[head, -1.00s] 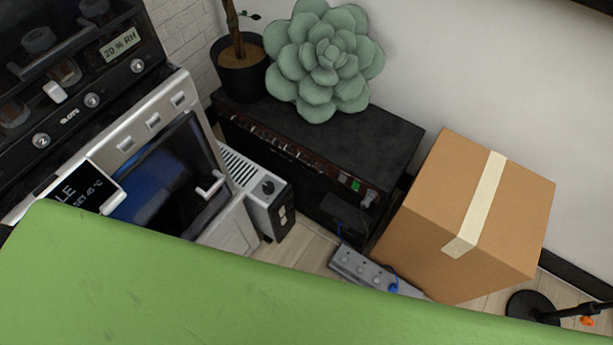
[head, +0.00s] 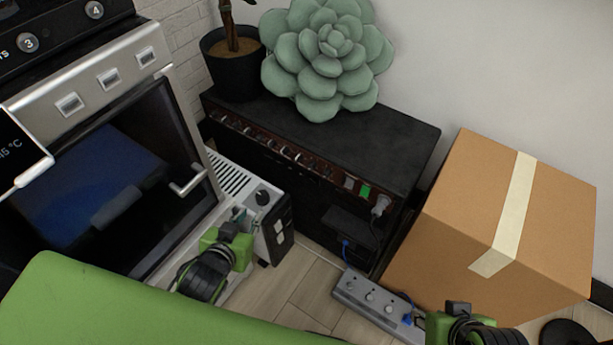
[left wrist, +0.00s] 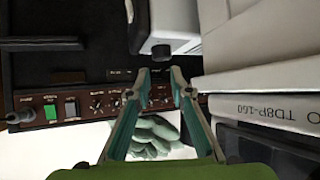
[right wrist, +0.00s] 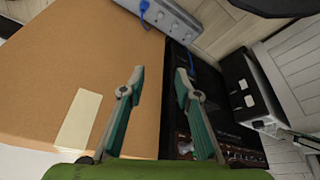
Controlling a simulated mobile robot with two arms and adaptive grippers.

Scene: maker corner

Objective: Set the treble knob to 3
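The black amplifier (head: 395,150) stands against the wall, with a row of small knobs and switches on its red-brown control panel (head: 290,153). The panel also shows upside down in the left wrist view (left wrist: 75,108), with a green switch and several pointer knobs. I cannot read the labels, so I cannot tell which knob is treble. My left gripper (head: 240,214) is open and empty, in front of the amplifier beside the heater; its fingers (left wrist: 160,75) overlap the panel in the left wrist view. My right gripper (right wrist: 159,74) is open and empty near the cardboard box.
The cardboard box (head: 450,210) stands right of the amplifier. A white heater (head: 235,180) with a black end stands left of it. A power strip (head: 350,288) lies on the floor in front. A plush succulent (head: 325,65) and potted plant (head: 235,75) sit on the amplifier.

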